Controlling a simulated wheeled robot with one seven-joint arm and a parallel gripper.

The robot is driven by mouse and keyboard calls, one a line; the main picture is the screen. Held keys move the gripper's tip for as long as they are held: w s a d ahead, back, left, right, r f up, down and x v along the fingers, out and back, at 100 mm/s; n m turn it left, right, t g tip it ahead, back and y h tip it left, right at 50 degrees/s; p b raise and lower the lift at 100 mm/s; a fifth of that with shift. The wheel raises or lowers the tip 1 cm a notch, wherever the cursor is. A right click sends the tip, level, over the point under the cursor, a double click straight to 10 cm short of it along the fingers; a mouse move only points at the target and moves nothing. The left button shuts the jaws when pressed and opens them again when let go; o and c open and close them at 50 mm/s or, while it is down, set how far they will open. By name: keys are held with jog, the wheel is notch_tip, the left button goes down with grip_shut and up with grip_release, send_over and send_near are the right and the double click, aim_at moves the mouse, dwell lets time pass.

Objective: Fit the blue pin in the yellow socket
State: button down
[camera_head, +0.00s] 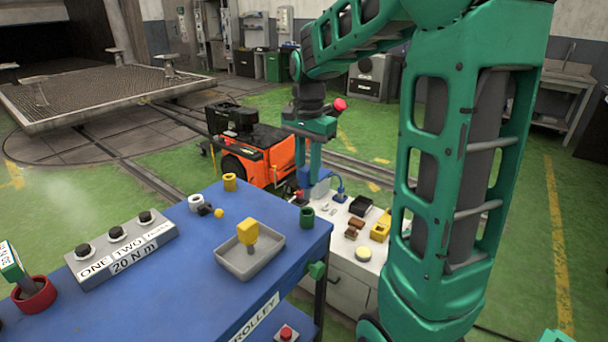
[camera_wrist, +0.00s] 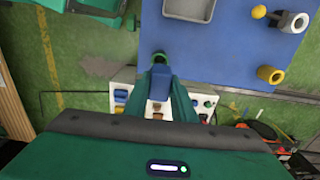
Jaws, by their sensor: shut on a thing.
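My gripper (camera_head: 316,168) is beyond the far right corner of the blue trolley, over or near a white cabinet. In the wrist view, my gripper (camera_wrist: 161,76) is shut on a blue block-like piece (camera_wrist: 159,84), which I take as the blue pin. Its lower end is not clear. The yellow socket (camera_head: 230,182) is a short hollow ring standing on the trolley's far edge, well left of my gripper in the head view. It also shows at the right in the wrist view (camera_wrist: 270,75). It is apart from the pin.
The white cabinet (camera_head: 347,265) holds several small parts. An orange cart (camera_head: 283,160) stands behind.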

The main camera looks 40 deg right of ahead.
jog(key=shift+r, duration=2.05)
